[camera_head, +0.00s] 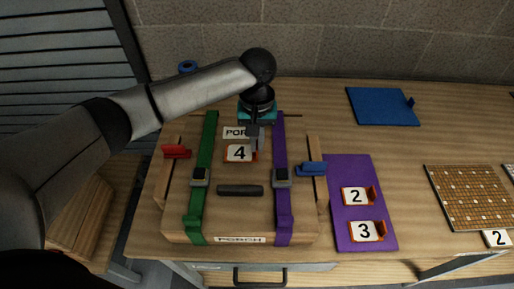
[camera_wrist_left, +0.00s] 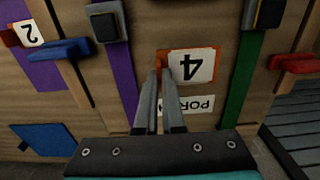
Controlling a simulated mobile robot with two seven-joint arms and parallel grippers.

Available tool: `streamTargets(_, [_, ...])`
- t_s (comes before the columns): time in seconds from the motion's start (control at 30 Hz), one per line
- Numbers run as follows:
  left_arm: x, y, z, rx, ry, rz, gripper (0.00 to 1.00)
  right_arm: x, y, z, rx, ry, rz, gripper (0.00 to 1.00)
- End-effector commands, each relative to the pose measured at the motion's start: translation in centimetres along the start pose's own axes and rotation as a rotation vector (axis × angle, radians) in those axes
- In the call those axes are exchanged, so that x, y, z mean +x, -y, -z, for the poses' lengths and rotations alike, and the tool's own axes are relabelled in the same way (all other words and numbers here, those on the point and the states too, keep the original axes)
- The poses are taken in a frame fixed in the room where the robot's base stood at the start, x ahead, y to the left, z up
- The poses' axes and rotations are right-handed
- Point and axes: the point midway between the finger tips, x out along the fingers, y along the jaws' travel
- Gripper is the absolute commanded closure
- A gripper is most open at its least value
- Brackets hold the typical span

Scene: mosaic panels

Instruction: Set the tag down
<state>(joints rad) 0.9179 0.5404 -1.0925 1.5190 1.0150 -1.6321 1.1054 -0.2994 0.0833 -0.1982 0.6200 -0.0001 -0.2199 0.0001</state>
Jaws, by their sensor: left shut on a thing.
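The tag with a black 4 (camera_head: 239,153) is a white card with an orange edge and a small upright orange tab. It is at the top middle of the wooden case, just below a PORCH label (camera_head: 235,132) that is partly hidden by my gripper. My left gripper (camera_head: 256,148) points down and is shut on the tag's tab. In the left wrist view the fingertips (camera_wrist_left: 160,72) close around the orange tab, with the tag (camera_wrist_left: 192,66) beside them. I cannot tell whether the tag touches the case. My right gripper is out of view.
The wooden case (camera_head: 240,215) has a green strap (camera_head: 208,140), a purple strap (camera_head: 279,150) and a black handle (camera_head: 240,190). A purple mat (camera_head: 345,175) on its right holds tags 2 and 3. A blue panel (camera_head: 382,105) and a perforated panel (camera_head: 465,195) lie farther right.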

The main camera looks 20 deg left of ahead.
Motion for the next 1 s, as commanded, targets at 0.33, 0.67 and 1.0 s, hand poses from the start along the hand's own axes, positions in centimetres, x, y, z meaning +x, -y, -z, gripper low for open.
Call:
streamTargets(0.33, [2.5, 0.0, 0.0, 0.001, 0.000, -0.001, 1.00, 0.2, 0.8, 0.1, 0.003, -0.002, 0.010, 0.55])
streamTargets(0.67, [2.7, -0.1, 0.0, 0.000, 0.000, -0.001, 0.84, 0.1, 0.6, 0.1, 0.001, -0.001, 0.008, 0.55])
streamTargets(1.0, [2.7, 0.0, 0.0, 0.000, 0.000, -0.001, 0.64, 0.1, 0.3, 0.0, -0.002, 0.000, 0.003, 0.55])
